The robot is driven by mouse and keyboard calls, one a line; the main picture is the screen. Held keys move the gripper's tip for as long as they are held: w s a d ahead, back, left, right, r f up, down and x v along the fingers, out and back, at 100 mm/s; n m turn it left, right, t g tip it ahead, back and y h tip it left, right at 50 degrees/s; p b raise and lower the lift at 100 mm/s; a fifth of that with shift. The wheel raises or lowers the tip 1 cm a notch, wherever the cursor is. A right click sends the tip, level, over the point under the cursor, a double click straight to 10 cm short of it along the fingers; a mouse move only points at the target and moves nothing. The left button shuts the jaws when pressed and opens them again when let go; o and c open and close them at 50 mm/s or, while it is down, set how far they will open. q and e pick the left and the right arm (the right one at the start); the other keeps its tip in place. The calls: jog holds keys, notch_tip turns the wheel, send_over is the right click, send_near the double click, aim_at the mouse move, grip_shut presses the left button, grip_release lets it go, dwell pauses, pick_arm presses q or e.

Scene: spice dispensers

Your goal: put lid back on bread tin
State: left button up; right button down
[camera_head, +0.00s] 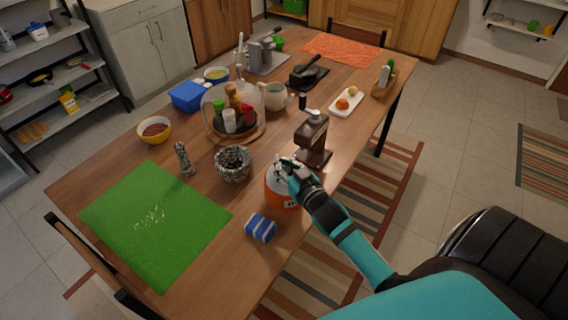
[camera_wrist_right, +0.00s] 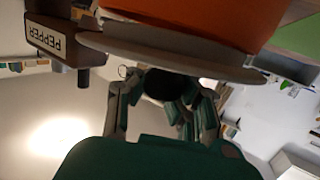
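The bread tin (camera_head: 281,200) is a round orange tin with a dark-lettered label near the table's right edge. It also shows in the right wrist view (camera_wrist_right: 215,12), which looks upside down. The lid (camera_wrist_right: 170,52) is a pale flat disc with a round dark knob. It lies at the tin's mouth; I cannot tell whether it is fully seated. My right gripper (camera_head: 284,166) reaches over the tin from the right. In the right wrist view its fingers (camera_wrist_right: 167,88) stand on either side of the knob and appear closed on it. My left gripper is not in view.
A brown pepper grinder (camera_head: 312,138) stands close behind the tin. A blue striped packet (camera_head: 261,228) lies just in front, and a speckled bowl (camera_head: 233,163) stands to the left. A green mat (camera_head: 155,250) covers the near left of the table. Bare wood lies between.

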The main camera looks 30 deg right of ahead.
jog(key=shift+w+r, duration=0.1)
jog(key=shift+w, duration=0.6)
jog(key=shift+f, duration=0.5)
dwell(1.1)
jog(key=c, duration=1.2)
grip_release()
jog(key=s, duration=0.4)
jog(key=s+r, duration=0.1)
jog(key=s, duration=0.3)
jog(key=s+a, duration=0.1)
jog(key=s, duration=0.3)
jog(key=shift+r, duration=0.4)
jog(key=shift+a+f, duration=0.1)
